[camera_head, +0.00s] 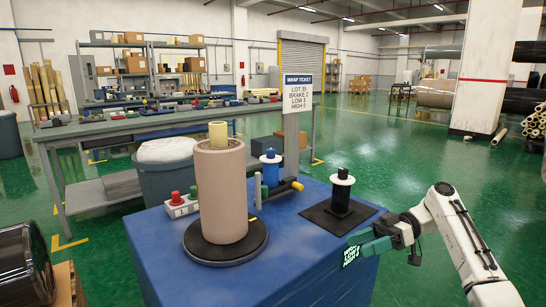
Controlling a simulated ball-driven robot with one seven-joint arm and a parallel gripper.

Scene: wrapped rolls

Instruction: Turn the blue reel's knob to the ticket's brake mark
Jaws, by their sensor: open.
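The blue reel (270,168) stands on the blue-topped table behind the wrapped roll, with a small blue knob-like part (270,153) on top. Its brake marks and knob setting are too small to read. The wrap ticket (298,93) is a white sign with a blue header on a post behind the table; its brake line seems to read 2. My gripper (366,250) is open at the table's right edge, to the right of and nearer than the blue reel, well apart from it. Its fingertips are hard to make out beside a dark green panel with white lettering (352,255).
A tall tan roll (220,195) on a black round turntable (205,252) stands left of the reel. A white-flanged black spool (342,186) on a black plate (322,217) stands between reel and gripper. A button box (181,208) sits at the left.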

